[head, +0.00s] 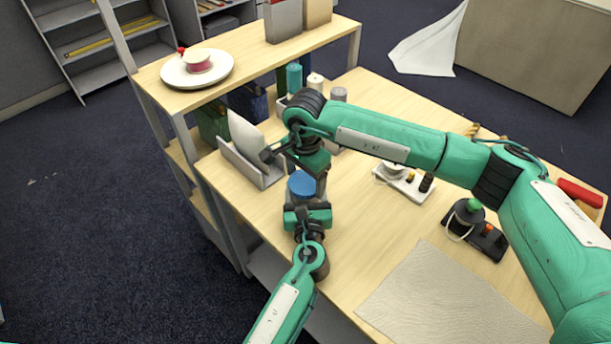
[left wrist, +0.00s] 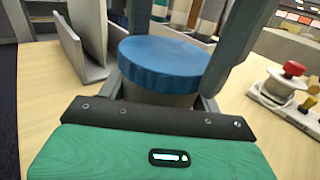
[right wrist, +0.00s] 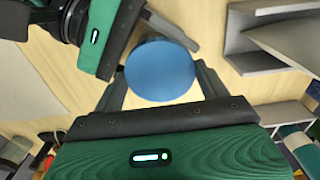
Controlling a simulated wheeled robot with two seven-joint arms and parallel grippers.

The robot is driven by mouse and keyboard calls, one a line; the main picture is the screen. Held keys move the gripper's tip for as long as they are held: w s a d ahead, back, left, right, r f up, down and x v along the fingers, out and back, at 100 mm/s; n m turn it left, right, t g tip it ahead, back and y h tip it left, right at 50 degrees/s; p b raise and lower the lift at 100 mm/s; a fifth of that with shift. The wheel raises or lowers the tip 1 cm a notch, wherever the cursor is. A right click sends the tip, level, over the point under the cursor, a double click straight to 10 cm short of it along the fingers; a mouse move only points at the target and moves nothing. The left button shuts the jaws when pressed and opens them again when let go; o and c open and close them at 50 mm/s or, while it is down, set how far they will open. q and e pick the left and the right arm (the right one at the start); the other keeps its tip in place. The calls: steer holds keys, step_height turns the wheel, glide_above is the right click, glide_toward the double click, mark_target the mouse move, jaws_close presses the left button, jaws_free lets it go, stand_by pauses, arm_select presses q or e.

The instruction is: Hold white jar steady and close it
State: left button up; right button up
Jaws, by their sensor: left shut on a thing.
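The jar (left wrist: 160,95) stands on the table with a blue lid (left wrist: 165,62) on top, which looks level; how tightly it sits I cannot tell. The jar's body looks greyish and is mostly hidden. The lid also shows in the head view (head: 301,185) and the right wrist view (right wrist: 160,70). My left gripper (head: 304,205) is low at the jar's near side, shut on the jar's body. My right gripper (head: 312,168) comes down from above; its fingers stand apart on either side of the lid and appear clear of it.
A grey file holder (head: 250,165) with papers stands just behind and left of the jar. Bottles (head: 294,78) stand further back. A white board with a spool (head: 394,172) and a black tray (head: 486,240) are to the right. A pale cloth (head: 440,295) lies in front.

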steer(key=m, duration=0.6)
steer(key=shift+m, duration=0.4)
steer(key=o, duration=1.1)
steer(key=shift+c, duration=0.2)
steer(key=shift+r, duration=0.1)
steer(key=shift+r, duration=2.15)
steer(key=shift+r, duration=0.1)
steer(key=shift+c, duration=0.4)
